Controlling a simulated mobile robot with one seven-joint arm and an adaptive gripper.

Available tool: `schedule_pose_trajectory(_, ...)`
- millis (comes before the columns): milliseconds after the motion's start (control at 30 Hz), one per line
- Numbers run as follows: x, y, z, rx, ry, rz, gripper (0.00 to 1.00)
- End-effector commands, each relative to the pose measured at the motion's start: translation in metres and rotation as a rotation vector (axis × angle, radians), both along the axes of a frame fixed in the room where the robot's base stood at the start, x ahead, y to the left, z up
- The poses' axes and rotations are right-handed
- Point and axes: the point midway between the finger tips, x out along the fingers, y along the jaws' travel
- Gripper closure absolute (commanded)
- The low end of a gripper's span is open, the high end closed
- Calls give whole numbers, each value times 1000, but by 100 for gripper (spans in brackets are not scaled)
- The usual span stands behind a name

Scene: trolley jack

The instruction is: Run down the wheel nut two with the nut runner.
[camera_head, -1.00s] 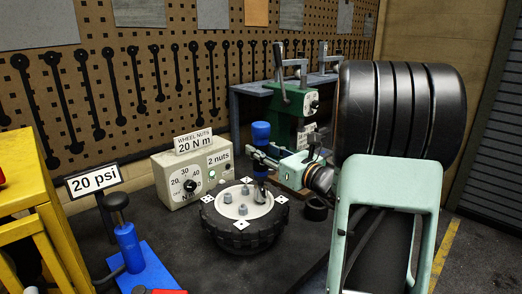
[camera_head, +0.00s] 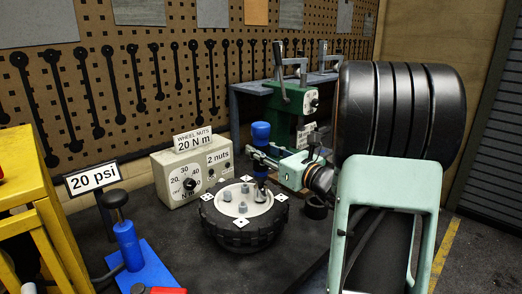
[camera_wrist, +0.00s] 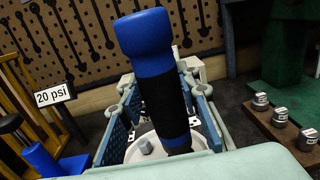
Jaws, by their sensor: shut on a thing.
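The nut runner (camera_head: 261,132), with a blue head and black grip, stands nearly upright in my gripper (camera_head: 263,157). My gripper is shut around its body; the runner also fills the middle of the wrist view (camera_wrist: 158,85). Its lower end meets the right part of the wheel (camera_head: 241,236), which lies flat with a pale hub. Several grey nuts (camera_head: 242,208) show on the hub, and one shows left of the runner in the wrist view (camera_wrist: 145,146). White pip-marked plates (camera_head: 240,224) sit round the rim. The nut under the runner is hidden.
A torque box (camera_head: 191,174) reading "2 nuts", under a "20 N m" sign, stands behind the wheel. A blue pump (camera_head: 128,245) and "20 psi" sign (camera_head: 92,179) stand left, beside a yellow frame (camera_head: 30,200). A green press (camera_head: 288,108) stands behind.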

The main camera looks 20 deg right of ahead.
Motion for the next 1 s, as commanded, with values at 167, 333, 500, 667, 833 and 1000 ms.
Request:
schedule_pose_trajectory(167,0,1,-2,1,1,1,100)
schedule_pose_trajectory(333,0,1,-3,2,2,1,100)
schedule_pose_trajectory(500,0,1,-4,1,2,1,100)
schedule_pose_trajectory(667,0,1,-6,1,2,1,100)
schedule_pose_trajectory(833,0,1,-6,1,2,1,100)
schedule_pose_trajectory(1000,0,1,-5,1,2,1,100)
